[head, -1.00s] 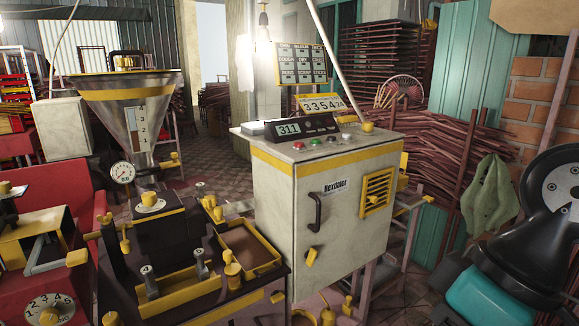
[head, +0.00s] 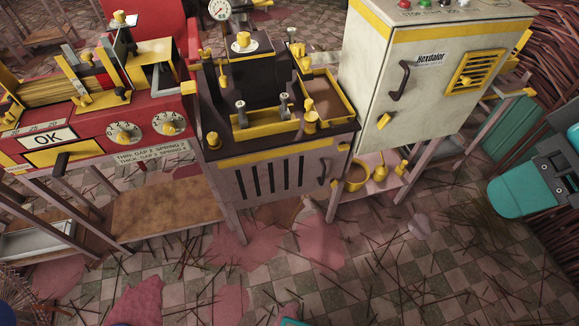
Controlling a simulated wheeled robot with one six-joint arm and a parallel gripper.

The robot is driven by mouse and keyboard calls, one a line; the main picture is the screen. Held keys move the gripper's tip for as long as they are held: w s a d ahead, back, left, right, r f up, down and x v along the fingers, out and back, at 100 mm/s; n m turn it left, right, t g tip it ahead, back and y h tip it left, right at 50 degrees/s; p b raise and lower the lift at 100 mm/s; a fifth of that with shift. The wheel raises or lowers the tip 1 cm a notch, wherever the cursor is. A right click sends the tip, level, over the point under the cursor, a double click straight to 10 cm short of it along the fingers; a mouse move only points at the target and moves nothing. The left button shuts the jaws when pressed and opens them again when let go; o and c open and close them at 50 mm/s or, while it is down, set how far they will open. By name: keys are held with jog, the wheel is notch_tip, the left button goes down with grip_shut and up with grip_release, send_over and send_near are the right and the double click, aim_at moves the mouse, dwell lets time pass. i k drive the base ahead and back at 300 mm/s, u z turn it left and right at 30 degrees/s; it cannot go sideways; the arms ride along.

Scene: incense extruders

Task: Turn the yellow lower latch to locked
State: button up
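The yellow lower latch (head: 384,121) is a small tilted tab low on the left part of the pale cabinet's door (head: 430,92). It sits below the dark door handle (head: 399,80). Its slant shows, but I cannot tell from it whether the latch is locked. Teal and dark parts of my own arm show at the right edge, apart from the cabinet. No gripper fingers can be made out.
A dark bench with a yellow-rimmed tray (head: 333,93) stands left of the cabinet. A red machine with dials (head: 90,130) is further left. A yellow bucket (head: 357,177) is on the low shelf under the cabinet. Thin sticks litter the checkered floor (head: 350,265) in front.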

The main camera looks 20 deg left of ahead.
aim_at(334, 182)
jog(key=u, duration=1.15)
jog(key=i, duration=0.35)
jog(key=z, duration=2.15)
